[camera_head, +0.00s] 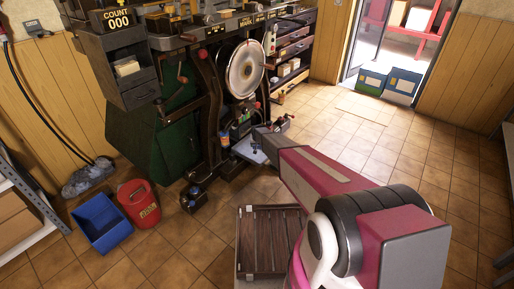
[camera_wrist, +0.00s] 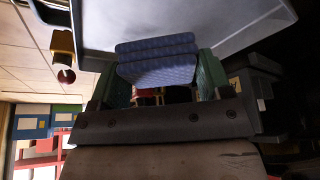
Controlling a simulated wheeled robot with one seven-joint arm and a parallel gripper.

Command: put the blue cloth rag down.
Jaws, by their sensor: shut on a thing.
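The blue cloth rag (camera_wrist: 157,62) is a folded, ribbed bundle in the wrist view. It sits between the two green fingers of my gripper (camera_wrist: 162,76), which is shut on it. Beyond the rag is a pale grey tray-like surface (camera_wrist: 185,22) with a raised rim. I cannot tell whether the rag touches this surface. In the head view my arm reaches to a small grey tray (camera_head: 247,152) at the foot of the press. There my gripper and the rag are too small and covered to make out clearly.
The dark press with its pale disc (camera_head: 246,69) stands behind the tray. A blue bin (camera_head: 103,222) and a red can (camera_head: 138,203) stand on the floor at left. A slatted crate (camera_head: 268,243) is near my arm. The tiled floor at right is mostly clear.

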